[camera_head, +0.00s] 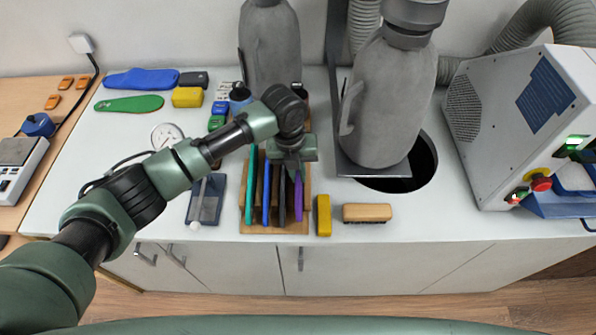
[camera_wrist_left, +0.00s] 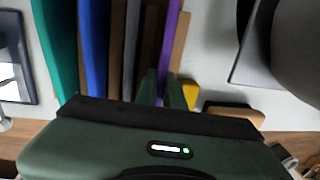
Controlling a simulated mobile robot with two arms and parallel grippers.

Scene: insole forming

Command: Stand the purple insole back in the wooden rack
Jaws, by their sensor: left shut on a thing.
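The purple insole (camera_head: 298,200) stands upright at the right end of the wooden rack (camera_head: 272,229). In the left wrist view the purple insole (camera_wrist_left: 172,45) rises between my fingers. My left gripper (camera_head: 294,174) is above the rack's right side, shut on the purple insole near its upper part. In the left wrist view the left gripper (camera_wrist_left: 162,92) shows its two green fingers on either side of it. I cannot tell whether the insole's lower edge is seated in its slot. My right gripper is not in view.
Teal (camera_head: 251,190), blue (camera_head: 267,195) and dark (camera_head: 282,200) insoles stand left in the rack. A yellow block (camera_head: 323,215) and a brush (camera_head: 367,212) lie close to its right. A grey foot form (camera_head: 385,100) stands behind right. Bare counter lies at front right.

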